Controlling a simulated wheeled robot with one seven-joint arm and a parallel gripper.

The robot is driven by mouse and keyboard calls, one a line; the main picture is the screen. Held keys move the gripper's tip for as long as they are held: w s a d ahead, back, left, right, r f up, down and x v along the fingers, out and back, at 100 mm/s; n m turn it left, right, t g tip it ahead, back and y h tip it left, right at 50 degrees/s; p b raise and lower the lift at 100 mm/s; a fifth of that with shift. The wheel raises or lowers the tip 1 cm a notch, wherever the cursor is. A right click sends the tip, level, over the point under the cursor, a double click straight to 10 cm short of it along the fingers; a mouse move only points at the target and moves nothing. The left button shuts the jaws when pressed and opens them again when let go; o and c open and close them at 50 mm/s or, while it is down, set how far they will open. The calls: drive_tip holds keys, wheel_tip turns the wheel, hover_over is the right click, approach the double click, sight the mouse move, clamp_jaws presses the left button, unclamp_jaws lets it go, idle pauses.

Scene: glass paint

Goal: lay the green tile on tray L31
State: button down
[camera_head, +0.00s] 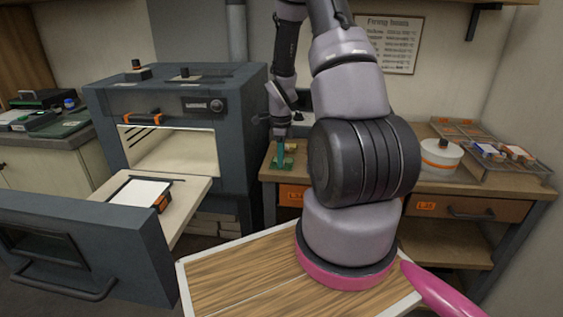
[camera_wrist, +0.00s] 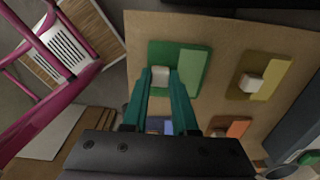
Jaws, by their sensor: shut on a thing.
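The green tile (camera_wrist: 193,70), in two shades of green with a pale knob (camera_wrist: 160,75), lies under my gripper (camera_wrist: 161,78) in the wrist view. The teal fingers are closed on the knob. In the head view my gripper (camera_head: 281,148) points down at the left end of the wooden workbench, with the green tile (camera_head: 284,165) at its tips. I cannot tell whether the tile touches the bench. No label clearly reading L31 shows; a white slab (camera_head: 141,193) with an unreadable orange label lies on the kiln's lowered door.
Yellow (camera_wrist: 258,76), orange (camera_wrist: 238,127) and blue tiles lie near the green one. The dark kiln (camera_head: 180,90) stands open at left. A white tub (camera_head: 440,158) and a metal rack (camera_head: 490,170) stand on the bench's right. My arm hides the bench's middle.

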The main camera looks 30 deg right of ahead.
wheel_tip(320, 180, up, 13)
idle(0.7)
drive_tip(key=shift+f, duration=0.15)
